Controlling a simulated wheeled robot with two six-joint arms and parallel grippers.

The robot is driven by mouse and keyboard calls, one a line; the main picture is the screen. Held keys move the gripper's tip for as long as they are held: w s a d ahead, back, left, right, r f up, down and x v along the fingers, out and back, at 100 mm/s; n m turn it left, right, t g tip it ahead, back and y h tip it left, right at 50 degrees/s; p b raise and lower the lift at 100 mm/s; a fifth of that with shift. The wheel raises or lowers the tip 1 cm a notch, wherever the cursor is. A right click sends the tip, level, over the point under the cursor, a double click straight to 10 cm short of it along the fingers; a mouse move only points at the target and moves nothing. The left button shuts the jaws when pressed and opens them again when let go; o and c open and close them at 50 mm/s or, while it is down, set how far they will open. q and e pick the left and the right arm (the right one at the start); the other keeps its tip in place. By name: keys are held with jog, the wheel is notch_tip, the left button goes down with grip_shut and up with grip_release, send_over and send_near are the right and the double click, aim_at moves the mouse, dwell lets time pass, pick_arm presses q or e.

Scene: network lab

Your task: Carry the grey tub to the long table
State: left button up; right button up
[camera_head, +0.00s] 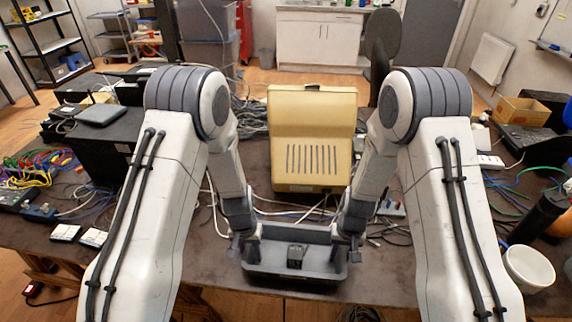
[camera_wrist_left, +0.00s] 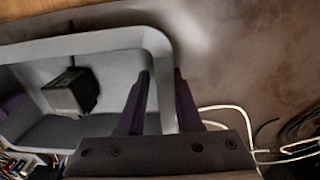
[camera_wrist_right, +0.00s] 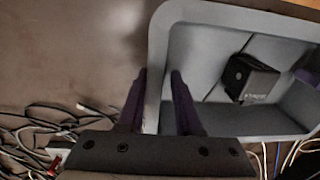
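The grey tub (camera_head: 296,276) is at the near middle of the dark table, between my two arms, and looks level. A small black box-shaped item (camera_head: 296,256) is inside it; it also shows in the left wrist view (camera_wrist_left: 70,92) and the right wrist view (camera_wrist_right: 250,80). My left gripper (camera_head: 240,246) is shut on the tub's left end wall, one finger inside and one outside (camera_wrist_left: 162,75). My right gripper (camera_head: 350,246) is shut on the right end wall in the same way (camera_wrist_right: 158,75). I cannot tell whether the tub's underside touches the table.
A beige device (camera_head: 312,130) stands just behind the tub. Loose cables lie around it. A white bucket (camera_head: 528,268) and a black cylinder (camera_head: 538,217) are at the right. Coloured cables (camera_head: 45,170) and small white boxes (camera_head: 80,235) lie at the left. A white cabinet (camera_head: 318,40) stands across the room.

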jog(key=shift+r, duration=0.15)
pick_arm(q)
notch_tip(320, 180, up, 12)
jog(key=shift+a, duration=0.3)
pick_arm(e)
notch_tip(320, 180, up, 12)
jog(key=shift+d, duration=0.35)
